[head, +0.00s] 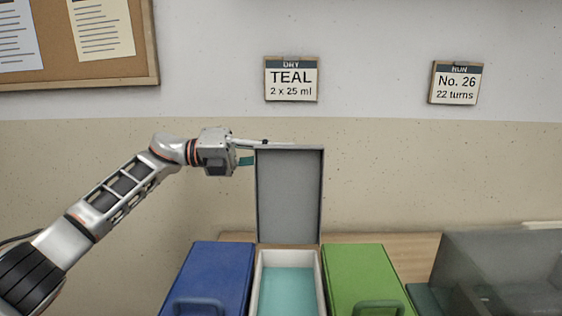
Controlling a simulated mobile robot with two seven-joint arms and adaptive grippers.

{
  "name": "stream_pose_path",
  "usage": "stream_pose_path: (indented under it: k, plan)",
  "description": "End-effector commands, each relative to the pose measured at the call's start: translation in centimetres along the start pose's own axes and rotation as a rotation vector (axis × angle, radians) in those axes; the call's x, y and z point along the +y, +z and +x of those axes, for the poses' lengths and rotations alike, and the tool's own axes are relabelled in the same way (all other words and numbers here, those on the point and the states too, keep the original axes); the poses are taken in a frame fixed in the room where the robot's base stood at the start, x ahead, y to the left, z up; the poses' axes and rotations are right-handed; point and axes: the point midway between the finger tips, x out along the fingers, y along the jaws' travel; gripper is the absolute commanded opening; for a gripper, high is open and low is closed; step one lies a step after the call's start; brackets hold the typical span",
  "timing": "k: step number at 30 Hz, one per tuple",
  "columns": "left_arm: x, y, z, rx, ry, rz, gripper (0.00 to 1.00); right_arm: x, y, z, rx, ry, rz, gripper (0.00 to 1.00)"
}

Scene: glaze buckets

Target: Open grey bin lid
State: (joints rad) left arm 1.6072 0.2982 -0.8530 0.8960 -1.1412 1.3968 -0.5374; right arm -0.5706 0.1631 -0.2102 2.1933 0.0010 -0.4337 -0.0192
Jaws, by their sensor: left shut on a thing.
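The grey lid (289,197) stands upright at the back of the middle bin (321,283) in the head view. The bin is open and shows teal contents (287,291) between white walls. My left gripper (254,150) comes in from the left and is shut at the lid's upper left edge. Its fingertips are partly hidden behind the lid, so the exact hold is not clear. My right gripper is not in view.
A closed blue bin (212,272) stands to the left of the open bin and a closed green bin (363,275) to the right. A grey translucent box (500,265) is at the far right. The wall behind carries two signs.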

Motion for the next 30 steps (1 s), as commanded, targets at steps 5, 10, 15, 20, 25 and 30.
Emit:
stream_pose_path:
  k: [5, 10, 15, 20, 25, 30]
  plan:
    - [1.7, 0.0, 0.0, 0.003, 0.010, -0.040, 0.00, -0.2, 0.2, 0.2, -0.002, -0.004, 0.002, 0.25]
    - [1.7, 0.1, 0.0, 0.004, 0.010, -0.046, 0.00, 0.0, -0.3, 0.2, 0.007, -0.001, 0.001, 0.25]
    - [1.7, 0.0, 0.1, 0.004, 0.011, -0.046, 0.00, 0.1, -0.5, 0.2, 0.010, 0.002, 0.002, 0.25]
    - [1.8, 0.0, 0.1, 0.005, 0.011, -0.047, 0.25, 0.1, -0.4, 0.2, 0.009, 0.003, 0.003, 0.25]
    - [1.5, 0.1, 0.1, 0.004, 0.009, -0.044, 0.25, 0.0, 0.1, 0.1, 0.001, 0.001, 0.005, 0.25]
    - [1.3, 0.1, 0.1, 0.004, 0.007, -0.042, 0.25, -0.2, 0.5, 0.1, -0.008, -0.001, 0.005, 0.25]
